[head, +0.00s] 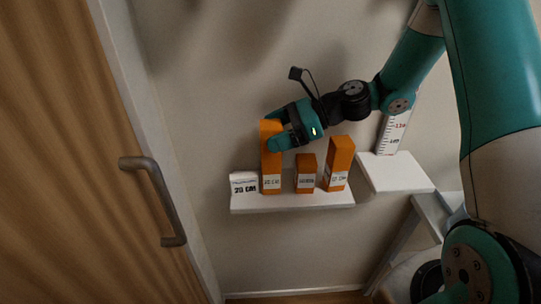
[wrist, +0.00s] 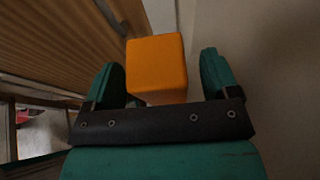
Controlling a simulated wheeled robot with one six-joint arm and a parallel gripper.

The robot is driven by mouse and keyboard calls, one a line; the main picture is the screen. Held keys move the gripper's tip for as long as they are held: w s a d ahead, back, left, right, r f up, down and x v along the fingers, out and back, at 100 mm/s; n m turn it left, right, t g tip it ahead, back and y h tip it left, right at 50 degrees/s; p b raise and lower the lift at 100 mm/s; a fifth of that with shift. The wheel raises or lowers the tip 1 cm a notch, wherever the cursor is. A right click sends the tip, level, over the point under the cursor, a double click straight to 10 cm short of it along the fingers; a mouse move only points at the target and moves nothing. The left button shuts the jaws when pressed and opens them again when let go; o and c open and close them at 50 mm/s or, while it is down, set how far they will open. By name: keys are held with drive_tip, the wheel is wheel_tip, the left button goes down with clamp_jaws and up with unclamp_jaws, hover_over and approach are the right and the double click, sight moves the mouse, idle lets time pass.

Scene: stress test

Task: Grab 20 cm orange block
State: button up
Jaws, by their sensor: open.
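Three orange blocks stand upright on a white shelf (head: 300,201) in the head view. The tall left block (head: 271,172) has a label that seems to read 20 cm and stands next to a white sign (head: 243,184) reading 20 cm. My gripper (head: 274,136) is at the upper part of this tall block and partly hides it. In the wrist view the block's top (wrist: 157,65) shows between the two green fingers of my open gripper (wrist: 165,78), with a visible gap on each side. Whether a finger touches it further down cannot be told.
A short orange block (head: 306,174) and a medium orange block (head: 339,163) stand to the right on the same shelf. A second white shelf (head: 394,174) with a ruler (head: 392,132) is further right. A wooden door (head: 85,170) with a handle (head: 158,200) is at left.

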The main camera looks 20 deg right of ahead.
drive_tip(key=shift+w+a+f, duration=0.15)
drive_tip(key=shift+a+f, duration=0.05)
drive_tip(key=shift+a, duration=0.35)
drive_tip(key=c, duration=1.4)
clamp_jaws()
drive_tip(key=shift+r, duration=0.15)
